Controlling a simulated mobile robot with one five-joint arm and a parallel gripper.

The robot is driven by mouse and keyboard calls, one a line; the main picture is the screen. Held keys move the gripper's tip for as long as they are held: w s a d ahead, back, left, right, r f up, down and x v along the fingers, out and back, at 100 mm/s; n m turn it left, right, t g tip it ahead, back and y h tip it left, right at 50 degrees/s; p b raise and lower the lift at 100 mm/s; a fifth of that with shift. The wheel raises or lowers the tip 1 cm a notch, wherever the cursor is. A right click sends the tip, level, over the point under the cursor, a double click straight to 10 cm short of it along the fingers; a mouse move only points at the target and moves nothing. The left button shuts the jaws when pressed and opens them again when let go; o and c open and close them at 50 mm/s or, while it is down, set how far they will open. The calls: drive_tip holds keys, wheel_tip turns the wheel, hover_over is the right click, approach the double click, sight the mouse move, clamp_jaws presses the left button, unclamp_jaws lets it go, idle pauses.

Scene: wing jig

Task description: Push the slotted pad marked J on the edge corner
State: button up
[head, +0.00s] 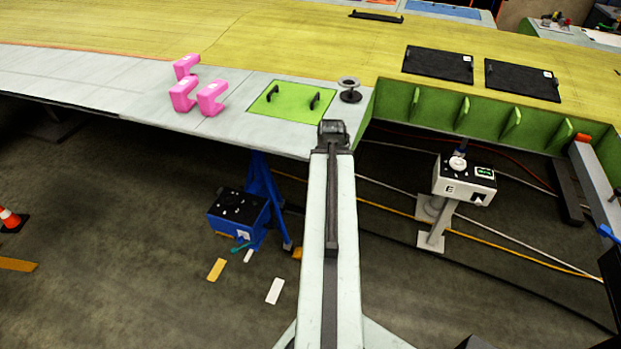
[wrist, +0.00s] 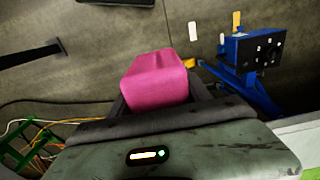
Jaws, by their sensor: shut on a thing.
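My gripper (wrist: 160,98) is shut on a pink pad (wrist: 156,76) in the wrist view. The pad sits between the two dark fingers, above the floor; its slot and any letter do not show. In the head view I cannot make out the gripper or the held pad. Three other pink slotted pads stand on the pale wing panel: one at the back (head: 187,66), one at front left (head: 181,97) and one at front right (head: 212,97). No letter on them is legible. The pale panel's edge corner (head: 364,108) lies near the open green bay, partly behind my arm.
A green plate with two black handles (head: 290,103) and a black-based round piece (head: 350,93) sit on the panel. Right of it are green ribs (head: 463,114). A blue stand (head: 240,209) and a white box marked E (head: 462,184) stand below, with cables on the floor.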

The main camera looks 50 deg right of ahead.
drive_tip(key=shift+w+r, duration=0.1)
drive_tip(key=shift+w, duration=0.05)
drive_tip(key=shift+w+d, duration=0.25)
drive_tip(key=shift+d, duration=0.2)
drive_tip(key=shift+w+d, duration=0.2)
drive_tip(key=shift+d, duration=0.6)
drive_tip(key=shift+w+d, duration=0.25)
drive_tip(key=shift+d, duration=0.55)
drive_tip(key=shift+w+d, duration=0.2)
drive_tip(key=shift+d, duration=0.6)
drive_tip(key=shift+d, duration=0.15)
drive_tip(key=shift+w+d+f, duration=0.1)
drive_tip(key=shift+w+d, duration=0.15)
drive_tip(key=shift+d, duration=0.55)
drive_tip(key=shift+w+d+f, duration=0.1)
drive_tip(key=shift+w+d, duration=0.2)
drive_tip(key=shift+d, duration=0.5)
drive_tip(key=shift+w+d, duration=0.25)
drive_tip(key=shift+d, duration=0.55)
drive_tip(key=o, duration=1.6)
drive_tip(key=shift+r, duration=0.15)
